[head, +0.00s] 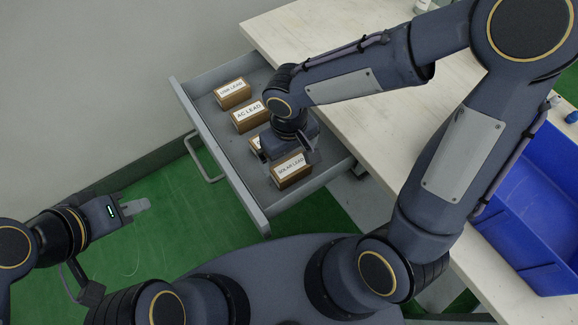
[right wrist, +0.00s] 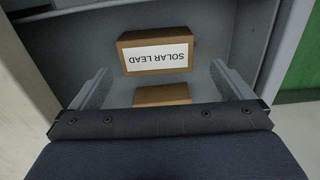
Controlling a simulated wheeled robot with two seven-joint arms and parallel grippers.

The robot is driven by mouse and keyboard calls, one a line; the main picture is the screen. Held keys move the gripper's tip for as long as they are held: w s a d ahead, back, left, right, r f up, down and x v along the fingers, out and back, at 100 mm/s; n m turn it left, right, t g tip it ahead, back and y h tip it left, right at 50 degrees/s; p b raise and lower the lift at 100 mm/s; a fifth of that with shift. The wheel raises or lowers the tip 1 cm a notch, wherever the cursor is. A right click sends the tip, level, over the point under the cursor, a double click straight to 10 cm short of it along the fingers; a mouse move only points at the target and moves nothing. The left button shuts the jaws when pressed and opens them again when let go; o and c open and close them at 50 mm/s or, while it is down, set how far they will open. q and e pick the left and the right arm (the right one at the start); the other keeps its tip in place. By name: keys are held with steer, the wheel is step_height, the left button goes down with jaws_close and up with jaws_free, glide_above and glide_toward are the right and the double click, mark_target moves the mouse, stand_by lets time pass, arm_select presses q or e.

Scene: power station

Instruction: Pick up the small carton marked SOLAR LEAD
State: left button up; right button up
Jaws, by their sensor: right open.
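The small brown carton marked SOLAR LEAD (head: 291,171) lies in the open drawer, at the end nearest me. In the right wrist view the SOLAR LEAD carton (right wrist: 156,53) shows its white label upside down. My right gripper (head: 288,158) is over the drawer, open and empty. In the right wrist view the fingers of the right gripper (right wrist: 162,84) stand apart, with the SOLAR LEAD carton beyond them and not between them. My left gripper (head: 132,208) is away to the left above the green floor; its jaw gap is not clear.
The grey drawer (head: 236,191) also holds a carton marked AC LEAD (head: 249,115), another LEAD carton (head: 232,93), and one mostly hidden under my right gripper; a plain carton shows in the wrist view (right wrist: 162,95).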

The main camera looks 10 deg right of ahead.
mark_target(291, 166)
steer(key=f, duration=0.2)
steer(key=f+b, duration=0.1)
steer(key=f, duration=0.3)
steer(key=shift+d, duration=0.25)
steer(key=shift+r, duration=0.1)
steer(key=c, duration=0.9)
steer(key=shift+o, duration=0.2)
